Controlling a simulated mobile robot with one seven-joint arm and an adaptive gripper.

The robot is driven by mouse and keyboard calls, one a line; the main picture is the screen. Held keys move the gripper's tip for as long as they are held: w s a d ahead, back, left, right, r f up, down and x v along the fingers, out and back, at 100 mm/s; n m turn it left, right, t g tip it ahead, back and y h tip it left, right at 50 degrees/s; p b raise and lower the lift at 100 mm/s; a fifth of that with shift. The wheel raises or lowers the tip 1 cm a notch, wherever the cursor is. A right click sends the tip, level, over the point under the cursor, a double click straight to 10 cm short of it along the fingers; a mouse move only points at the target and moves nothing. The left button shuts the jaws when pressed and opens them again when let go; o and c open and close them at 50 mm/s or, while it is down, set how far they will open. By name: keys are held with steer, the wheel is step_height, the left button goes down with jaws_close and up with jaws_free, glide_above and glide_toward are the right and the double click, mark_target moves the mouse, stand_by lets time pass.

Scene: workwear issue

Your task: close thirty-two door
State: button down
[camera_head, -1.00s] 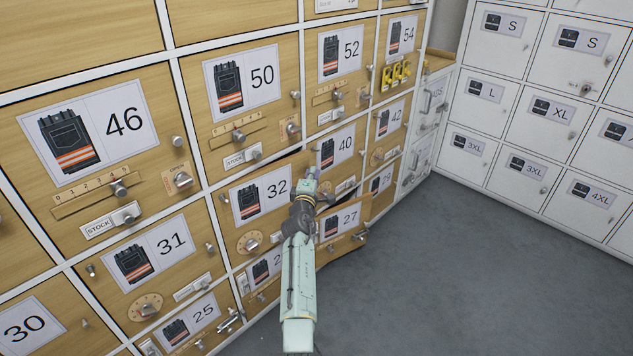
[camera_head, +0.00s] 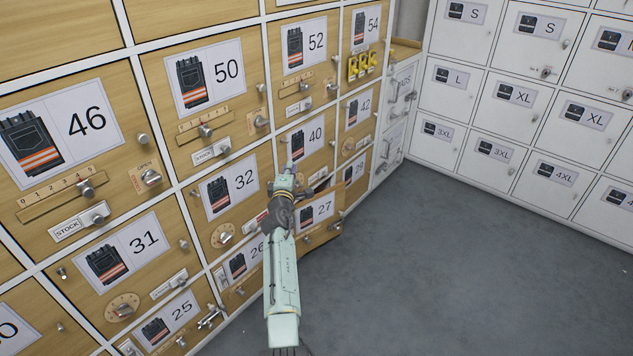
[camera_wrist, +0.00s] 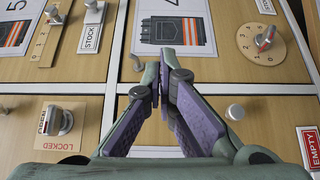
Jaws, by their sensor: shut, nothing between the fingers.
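The thirty-two door (camera_head: 216,217) is a wooden locker door in the middle of the cabinet. It bears a white card with a picture of dark workwear with orange stripes and the number 32, and a round dial below. In the head view it looks flush, but my arm hides its right edge. My gripper (camera_head: 290,165) is in front of the cabinet, just right of the 32 card and below the 40 card. In the wrist view my gripper's fingers (camera_wrist: 166,88) are together and empty, in front of the door faces and white dividers.
Below right, the 27 door (camera_head: 338,230) stands ajar with a dark gap at its top. Knobs and latches project from neighbouring doors, including a small knob (camera_wrist: 235,112) beside my fingers. White lockers (camera_head: 520,110) stand at right. The grey floor (camera_head: 430,270) is clear.

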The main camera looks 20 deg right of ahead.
steer(key=s+d+p, duration=0.4)
steer(key=s+d, duration=0.1)
steer(key=s, duration=0.4)
steer(key=shift+d, duration=0.35)
